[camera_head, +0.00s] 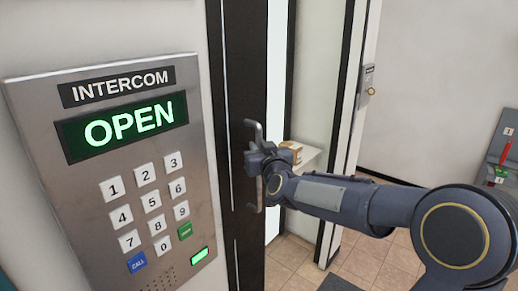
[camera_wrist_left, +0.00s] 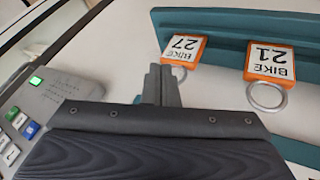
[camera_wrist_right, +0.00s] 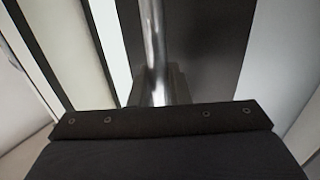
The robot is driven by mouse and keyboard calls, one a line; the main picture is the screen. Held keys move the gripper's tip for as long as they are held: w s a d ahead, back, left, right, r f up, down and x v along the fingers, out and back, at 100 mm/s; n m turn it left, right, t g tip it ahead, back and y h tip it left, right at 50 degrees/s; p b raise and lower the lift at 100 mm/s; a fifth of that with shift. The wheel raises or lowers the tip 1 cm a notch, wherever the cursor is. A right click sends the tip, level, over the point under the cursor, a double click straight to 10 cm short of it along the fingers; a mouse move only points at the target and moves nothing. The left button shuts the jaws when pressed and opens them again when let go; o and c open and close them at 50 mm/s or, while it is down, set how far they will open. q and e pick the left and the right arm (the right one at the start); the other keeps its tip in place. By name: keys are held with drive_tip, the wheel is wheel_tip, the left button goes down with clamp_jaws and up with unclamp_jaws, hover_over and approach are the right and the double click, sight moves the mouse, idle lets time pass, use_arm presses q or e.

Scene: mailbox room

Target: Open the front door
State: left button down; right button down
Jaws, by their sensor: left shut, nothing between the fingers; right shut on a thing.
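The front door's dark frame (camera_head: 236,60) stands just right of the intercom (camera_head: 150,80), whose display reads OPEN in green. A grey metal bar handle (camera_head: 254,128) is on the dark frame. My right gripper (camera_head: 256,172) is shut around the handle's middle. The right wrist view shows the bright handle bar (camera_wrist_right: 152,40) running down between my right fingers (camera_wrist_right: 158,88). I cannot tell how far the door stands ajar. My left gripper (camera_wrist_left: 163,84) is shut and empty, seen only in the left wrist view.
Orange-framed bike tags numbered 27 (camera_wrist_left: 183,49) and 21 (camera_wrist_left: 270,60) hang from a teal board (camera_wrist_left: 230,30) near my left gripper. Past the door are a small box (camera_head: 291,152), a lock plate (camera_head: 367,80) on a white post, and tiled floor (camera_head: 375,265).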

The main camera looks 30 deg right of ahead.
drive_tip(key=shift+a+r, duration=0.35)
drive_tip(key=shift+r, duration=0.1)
drive_tip(key=c, duration=1.8)
unclamp_jaws()
drive_tip(key=o, duration=0.4)
drive_tip(key=shift+w+a+f, duration=0.15)
drive_tip(key=shift+c, duration=0.2)
drive_tip(key=shift+f, duration=0.1)
drive_tip(key=s+a, duration=0.1)
drive_tip(key=s, duration=0.7)
drive_tip(key=shift+a, duration=0.15)
drive_tip(key=shift+w, duration=0.1)
